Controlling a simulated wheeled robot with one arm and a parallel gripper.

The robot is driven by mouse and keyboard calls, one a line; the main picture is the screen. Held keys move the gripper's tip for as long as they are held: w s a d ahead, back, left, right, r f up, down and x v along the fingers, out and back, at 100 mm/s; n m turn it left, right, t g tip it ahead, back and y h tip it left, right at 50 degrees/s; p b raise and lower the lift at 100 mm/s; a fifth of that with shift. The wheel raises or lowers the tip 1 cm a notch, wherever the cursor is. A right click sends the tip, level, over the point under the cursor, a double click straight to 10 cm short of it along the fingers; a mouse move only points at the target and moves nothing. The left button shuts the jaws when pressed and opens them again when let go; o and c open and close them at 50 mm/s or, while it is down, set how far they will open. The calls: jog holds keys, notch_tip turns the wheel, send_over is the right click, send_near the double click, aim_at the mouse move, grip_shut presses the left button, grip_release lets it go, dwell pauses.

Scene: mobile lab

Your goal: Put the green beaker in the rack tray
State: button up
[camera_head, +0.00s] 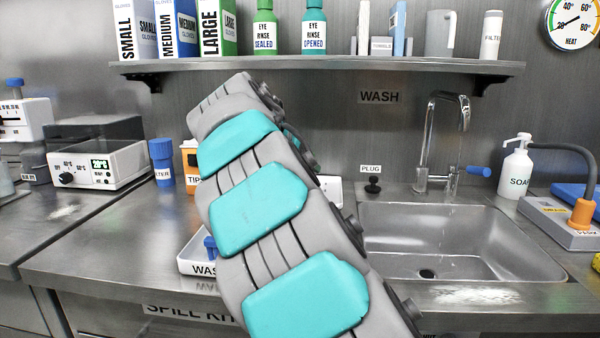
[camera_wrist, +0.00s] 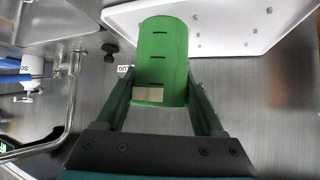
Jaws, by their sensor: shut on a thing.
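The green beaker (camera_wrist: 161,55) is between the two fingers of my gripper (camera_wrist: 160,84) in the wrist view. It has dark graduation marks, and my gripper is shut on it. A white tray-like panel with small pegs (camera_wrist: 225,25), which looks like the rack tray, lies beyond and to the right of the beaker in the wrist view. Whether beaker and panel touch is unclear. In the head view my arm hides the gripper, the beaker and most of the panel; a white edge (camera_head: 329,190) shows just right of my arm.
The sink (camera_head: 440,245) with its tall faucet (camera_head: 440,140) and a black plug (camera_head: 373,185) is right of my arm. A white labelled tray (camera_head: 192,262) with a blue item is left. A shelf (camera_head: 320,66) of boxes and bottles runs above. A soap bottle (camera_head: 517,170) stands right.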

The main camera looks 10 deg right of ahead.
jog(key=shift+w+d+f, duration=0.1)
jog(key=shift+w, duration=0.6)
jog(key=shift+w+d+f, duration=0.1)
jog(key=shift+w, duration=0.6)
jog(key=shift+f+p, duration=0.35)
jog(key=shift+f, duration=1.3)
jog(key=shift+f, duration=0.15)
jog(key=o, duration=1.3)
jog(key=shift+o, duration=0.2)
jog(key=shift+r, duration=0.25)
jog(key=b+v, duration=0.1)
jog(key=v, duration=1.1)
jog(key=shift+f, duration=0.1)
